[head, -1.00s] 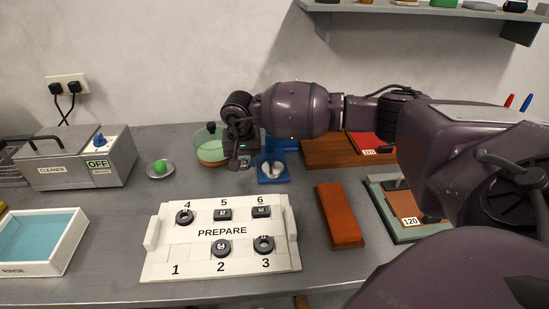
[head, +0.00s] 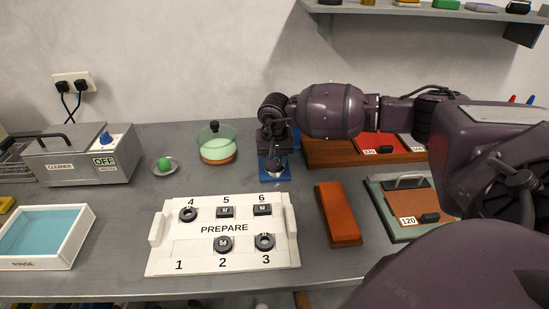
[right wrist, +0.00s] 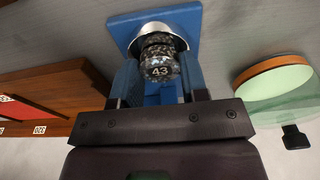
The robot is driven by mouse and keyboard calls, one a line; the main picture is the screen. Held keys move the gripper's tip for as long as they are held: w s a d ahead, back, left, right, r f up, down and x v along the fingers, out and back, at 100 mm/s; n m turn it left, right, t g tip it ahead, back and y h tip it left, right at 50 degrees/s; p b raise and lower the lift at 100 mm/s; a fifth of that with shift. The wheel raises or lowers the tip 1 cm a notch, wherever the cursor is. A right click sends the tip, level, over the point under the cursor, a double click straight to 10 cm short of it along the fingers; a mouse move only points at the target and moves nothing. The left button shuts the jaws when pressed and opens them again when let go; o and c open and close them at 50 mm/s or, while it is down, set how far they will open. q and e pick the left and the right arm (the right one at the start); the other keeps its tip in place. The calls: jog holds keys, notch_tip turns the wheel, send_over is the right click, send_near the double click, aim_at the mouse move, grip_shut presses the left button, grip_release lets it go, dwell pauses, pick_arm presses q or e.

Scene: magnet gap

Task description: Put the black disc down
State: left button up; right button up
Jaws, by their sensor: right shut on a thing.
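The black disc (right wrist: 159,68), dark and speckled with the number 43 on it, sits between the fingers of my right gripper (right wrist: 160,82) in the right wrist view. The gripper is shut on it. Beyond the disc is a blue stand (right wrist: 187,22) with a silver round cup (right wrist: 165,32). The disc overlaps the cup in this view, and I cannot tell whether they touch. In the head view my right gripper (head: 272,165) is over the blue stand (head: 287,168) and hides much of it. My left gripper is not in view.
A green glass pot (head: 217,147) stands left of the blue stand. In front is a white PREPARE tray (head: 185,256) with several dark pieces; spot 1 is empty. A red-brown block (head: 337,212) lies to the right. A small dish with a green ball (head: 164,164) is further left.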

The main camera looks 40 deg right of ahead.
jog(key=shift+f, duration=0.2)
jog(key=o, duration=1)
jog(key=shift+r, duration=0.1)
jog(key=shift+r, duration=0.1)
jog(key=r, duration=0.4)
jog(key=s+r, duration=0.1)
jog(key=r, duration=0.7)
jog(key=shift+s+a, duration=0.15)
jog(key=shift+a, duration=0.25)
jog(key=shift+f, duration=0.1)
